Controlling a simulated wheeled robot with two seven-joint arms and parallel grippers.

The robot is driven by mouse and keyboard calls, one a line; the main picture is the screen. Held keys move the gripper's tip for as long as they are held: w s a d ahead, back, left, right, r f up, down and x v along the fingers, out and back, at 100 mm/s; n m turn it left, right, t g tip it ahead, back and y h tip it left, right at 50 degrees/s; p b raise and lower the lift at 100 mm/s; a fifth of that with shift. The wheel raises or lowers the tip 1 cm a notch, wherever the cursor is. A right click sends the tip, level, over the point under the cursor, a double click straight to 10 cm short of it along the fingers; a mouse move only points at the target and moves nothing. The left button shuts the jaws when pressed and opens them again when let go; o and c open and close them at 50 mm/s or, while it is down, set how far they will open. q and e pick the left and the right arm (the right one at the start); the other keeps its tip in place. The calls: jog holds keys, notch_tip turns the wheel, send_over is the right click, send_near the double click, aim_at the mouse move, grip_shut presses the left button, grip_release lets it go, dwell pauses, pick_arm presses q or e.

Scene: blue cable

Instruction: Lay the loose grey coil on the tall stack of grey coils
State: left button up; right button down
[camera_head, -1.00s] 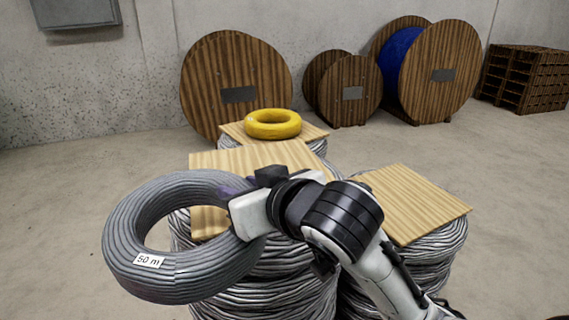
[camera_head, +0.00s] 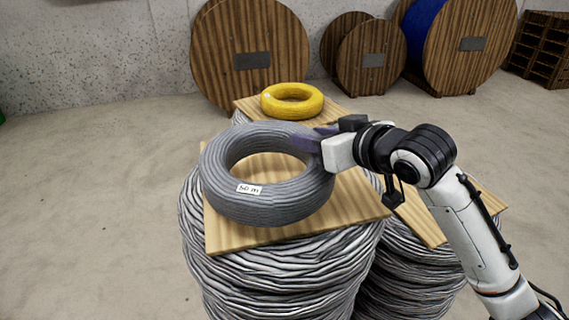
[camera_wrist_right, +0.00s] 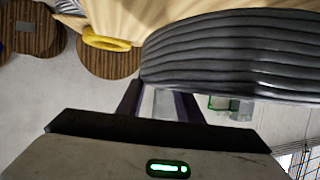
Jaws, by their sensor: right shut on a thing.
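The loose grey coil (camera_head: 222,190), with a white "50 m" label, is over the wooden board (camera_head: 350,207) on top of the tall stack of grey coils (camera_head: 280,275). It lies roughly level, towards the board's left side. I cannot tell whether it touches the board. My right gripper (camera_head: 310,139) is shut on the coil's right rear rim. In the right wrist view the coil (camera_wrist_right: 240,60) shows at the fingers (camera_wrist_right: 160,100), with pale wood behind it. My left gripper is out of view.
A yellow coil (camera_head: 291,91) sits on a board on another stack behind. A lower board-topped stack (camera_head: 425,275) stands at the right, partly behind my arm. Large wooden reels (camera_head: 250,65) stand along the back wall. The floor at the left is clear.

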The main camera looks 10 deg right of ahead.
jog(key=w+d+r+n+g+y+p, duration=0.1)
jog(key=w+d+r+n+y+p, duration=0.25)
jog(key=w, duration=0.65)
jog(key=shift+m+h, duration=0.75)
jog(key=shift+m, duration=0.1)
jog(key=shift+d+f+b, duration=0.15)
jog(key=shift+f+b, duration=0.5)
jog(key=shift+f, duration=3.6)
jog(key=c, duration=1.7)
grip_release()
jog(key=shift+s+f, duration=0.15)
jog(key=shift+f, duration=0.3)
jog(key=o, duration=0.5)
jog(key=shift+r, duration=0.1)
jog(key=shift+d, duration=0.1)
jog(key=v, duration=1.2)
